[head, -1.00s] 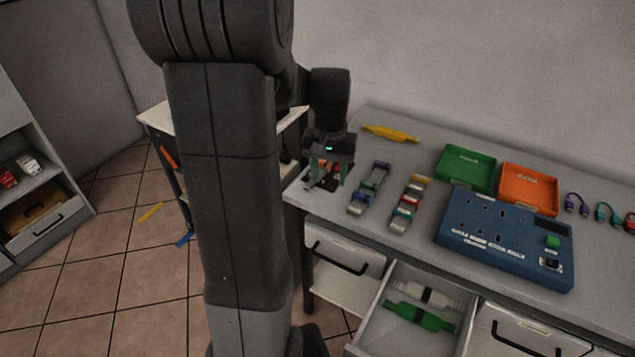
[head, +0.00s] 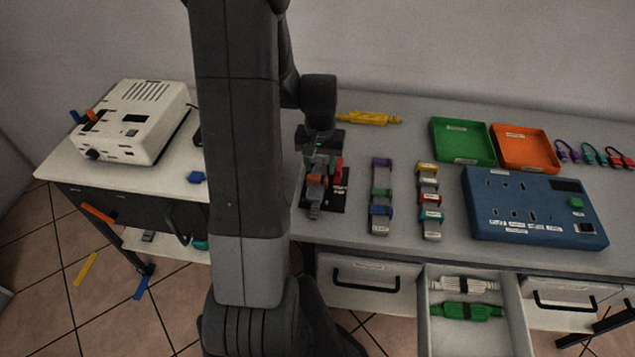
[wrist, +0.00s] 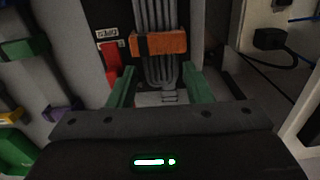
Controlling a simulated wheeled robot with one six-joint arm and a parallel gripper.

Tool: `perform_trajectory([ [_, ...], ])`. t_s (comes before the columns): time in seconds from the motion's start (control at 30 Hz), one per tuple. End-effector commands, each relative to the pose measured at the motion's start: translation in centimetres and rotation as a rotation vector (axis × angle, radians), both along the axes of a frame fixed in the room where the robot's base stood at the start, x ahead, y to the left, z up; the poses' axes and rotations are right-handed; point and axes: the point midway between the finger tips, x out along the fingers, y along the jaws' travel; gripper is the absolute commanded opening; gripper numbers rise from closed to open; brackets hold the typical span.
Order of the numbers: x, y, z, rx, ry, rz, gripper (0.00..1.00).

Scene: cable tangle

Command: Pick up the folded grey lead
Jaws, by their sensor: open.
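The folded grey lead (wrist: 156,18) is a bundle of grey strands with an orange band (wrist: 158,43) around it. It lies on a black mat with small labels at the bench's left end. In the head view the lead (head: 313,207) and its band show just below my gripper (head: 318,168). In the wrist view my gripper (wrist: 159,72) is open, its green fingers on either side of the lead's looped end. I cannot tell whether the fingers touch it. The lead's far end runs out of the wrist view.
A red piece (wrist: 112,54) lies beside the lead. Two rows of coloured banded items (head: 381,196) stand to the right, then a blue panel (head: 530,215). A yellow lead (head: 368,118) lies behind. An open drawer (head: 440,340) holds a white lead and a green lead.

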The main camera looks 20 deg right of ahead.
Motion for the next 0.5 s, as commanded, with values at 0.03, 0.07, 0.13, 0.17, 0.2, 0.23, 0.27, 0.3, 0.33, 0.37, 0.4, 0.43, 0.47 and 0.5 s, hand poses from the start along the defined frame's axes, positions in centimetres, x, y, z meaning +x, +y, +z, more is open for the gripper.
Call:
perform_trajectory([
  [0.03,0.0,0.0,-0.7,0.002,0.003,0.0,0.45],
  [0.07,0.0,0.0,-1.0,0.001,0.002,0.0,0.45],
  [0.13,0.0,0.0,-1.6,0.001,0.001,0.0,0.45],
  [0.17,0.0,0.0,-1.7,0.001,0.001,0.0,0.45],
  [0.2,0.0,0.0,-1.9,0.0,0.0,0.0,0.45],
  [0.23,0.0,0.0,-2.0,0.0,0.0,0.0,0.45],
  [0.27,0.0,0.0,-2.0,0.0,0.0,0.0,0.45],
  [0.3,0.0,0.0,-2.0,-0.001,-0.001,0.0,0.45],
  [0.33,0.0,0.0,-2.0,-0.001,-0.001,0.0,0.45],
  [0.37,0.1,0.0,-2.0,-0.001,-0.001,0.0,0.45],
  [0.4,0.1,0.0,-2.0,-0.001,-0.001,0.0,0.45],
  [0.43,0.1,0.0,-2.0,-0.001,-0.001,0.0,0.45],
  [0.47,0.1,0.0,-2.0,-0.001,-0.001,0.0,0.4],
  [0.5,0.1,0.0,-2.0,-0.001,-0.001,0.0,0.32],
])
